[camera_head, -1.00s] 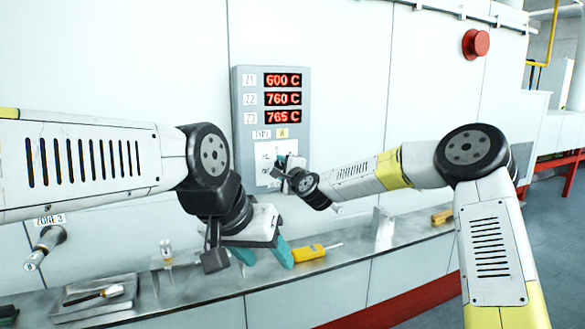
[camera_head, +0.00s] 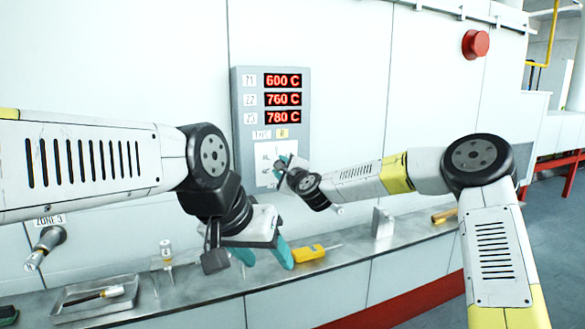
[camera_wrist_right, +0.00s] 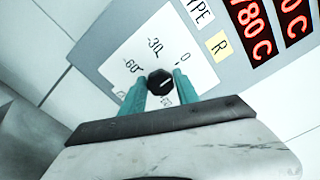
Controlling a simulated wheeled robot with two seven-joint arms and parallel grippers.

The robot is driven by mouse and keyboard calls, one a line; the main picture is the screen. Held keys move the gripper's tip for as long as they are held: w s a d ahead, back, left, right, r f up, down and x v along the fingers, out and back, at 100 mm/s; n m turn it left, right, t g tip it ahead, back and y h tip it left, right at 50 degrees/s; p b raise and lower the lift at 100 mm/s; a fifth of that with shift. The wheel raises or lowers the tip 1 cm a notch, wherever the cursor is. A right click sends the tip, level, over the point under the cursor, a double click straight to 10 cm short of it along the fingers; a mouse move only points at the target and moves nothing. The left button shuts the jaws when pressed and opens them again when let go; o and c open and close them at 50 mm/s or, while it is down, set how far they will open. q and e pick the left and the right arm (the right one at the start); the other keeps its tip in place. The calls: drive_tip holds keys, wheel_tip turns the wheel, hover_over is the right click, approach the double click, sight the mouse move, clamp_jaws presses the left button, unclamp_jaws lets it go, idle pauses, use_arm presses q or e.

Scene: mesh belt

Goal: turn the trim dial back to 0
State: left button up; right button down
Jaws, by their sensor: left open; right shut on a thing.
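The trim dial (camera_wrist_right: 160,82) is a small black knob with a pale pointer line, on a white plate marked -60, -30 and 0. In the right wrist view the teal fingers of my right gripper (camera_wrist_right: 158,88) are shut on it, one on each side. The pointer line seems to slant toward the 0 side; its exact reading is too small to tell. In the head view my right gripper (camera_head: 284,166) hides the dial at the bottom of the grey panel (camera_head: 240,125). My left gripper (camera_head: 265,256) is open and empty above the ledge.
The panel's red display (camera_head: 283,99) reads 600, 760 and 780 C. On the ledge (camera_head: 345,259) are a yellow tool (camera_head: 309,254), a metal tray (camera_head: 75,307) with a brush-like tool, and a small clear stand. A red button (camera_head: 475,44) is on the wall.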

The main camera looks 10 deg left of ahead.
drive_tip(key=c, duration=0.9)
unclamp_jaws()
drive_tip(key=shift+d, duration=0.1)
drive_tip(key=v, duration=0.7)
drive_tip(key=shift+s+d, duration=0.15)
drive_tip(key=shift+s, duration=0.15)
